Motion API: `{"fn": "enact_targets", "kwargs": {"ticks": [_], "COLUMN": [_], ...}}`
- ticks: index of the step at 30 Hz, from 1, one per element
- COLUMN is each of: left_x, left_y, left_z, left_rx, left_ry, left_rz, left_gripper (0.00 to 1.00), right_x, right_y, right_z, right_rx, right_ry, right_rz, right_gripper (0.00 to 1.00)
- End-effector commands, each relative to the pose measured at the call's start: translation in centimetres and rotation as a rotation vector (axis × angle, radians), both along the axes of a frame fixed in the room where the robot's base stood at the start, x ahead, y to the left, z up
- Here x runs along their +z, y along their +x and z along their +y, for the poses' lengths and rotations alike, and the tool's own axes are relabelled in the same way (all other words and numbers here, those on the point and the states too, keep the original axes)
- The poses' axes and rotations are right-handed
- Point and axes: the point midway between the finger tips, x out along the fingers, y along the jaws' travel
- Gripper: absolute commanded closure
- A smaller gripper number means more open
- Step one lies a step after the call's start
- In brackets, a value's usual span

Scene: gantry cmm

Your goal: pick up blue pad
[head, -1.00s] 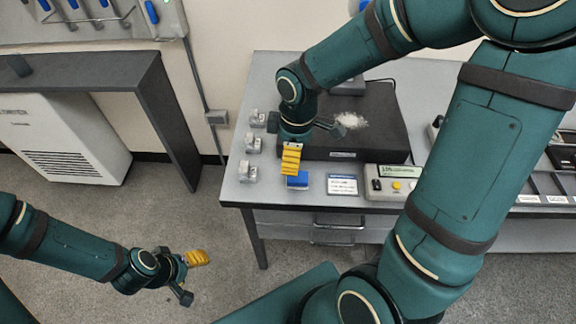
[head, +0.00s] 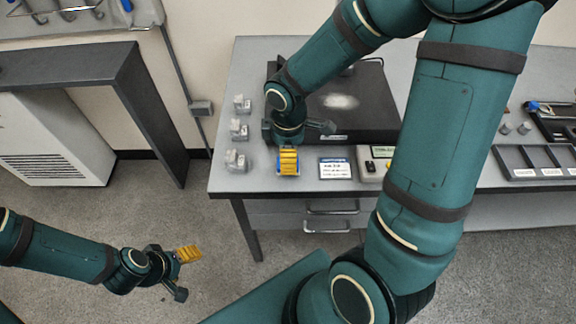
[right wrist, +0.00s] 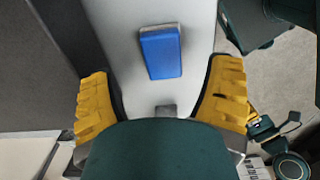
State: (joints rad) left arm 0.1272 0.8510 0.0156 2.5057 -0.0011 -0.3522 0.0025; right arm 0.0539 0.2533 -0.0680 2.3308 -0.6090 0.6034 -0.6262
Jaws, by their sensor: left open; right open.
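The blue pad (right wrist: 161,52) is a small block with a pale grey strip along one short edge. It lies on the grey bench top near its front edge. In the right wrist view it shows between and beyond my open yellow fingers, untouched by them. My right gripper (head: 288,161) hangs over the pad in the head view and hides most of it; thin blue edges show beside the fingers. My left gripper (head: 189,254) is open and empty, out over the floor at the lower left, away from the bench.
A black slab (head: 350,108) with a white powdery patch lies behind the pad. Several small metal blocks (head: 237,130) stand to the left. A label card (head: 336,168) and a control box (head: 372,166) sit to the right. A compartment tray (head: 535,162) is farther right.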

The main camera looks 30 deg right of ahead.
Motion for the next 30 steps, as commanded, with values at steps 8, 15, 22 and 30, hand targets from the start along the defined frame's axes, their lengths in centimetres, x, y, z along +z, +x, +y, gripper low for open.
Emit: {"fn": "enact_targets", "kwargs": {"ticks": [8,15,22,30], "left_x": [-1.8,-1.7,-1.7,-1.7], "left_y": [0.3,0.4,0.4,0.3], "left_z": [0.1,0.1,0.1,0.0], "left_rx": [0.002,0.002,0.002,0.002], "left_ry": [0.002,0.002,0.001,0.002], "left_rz": [-0.008,-0.009,-0.009,-0.009], "left_gripper": [0.36,0.36,0.36,0.36], "right_x": [-4.0,-4.1,-4.0,-4.1], "right_y": [-0.3,-0.3,-0.3,-0.3], "right_z": [0.2,0.2,0.2,0.2], "right_rx": [0.002,0.001,0.0,0.0], "right_ry": [0.0,0.0,0.0,0.001], "right_rz": [0.002,0.0,0.0,0.001], "right_gripper": [0.21,0.21,0.93,0.93]}}
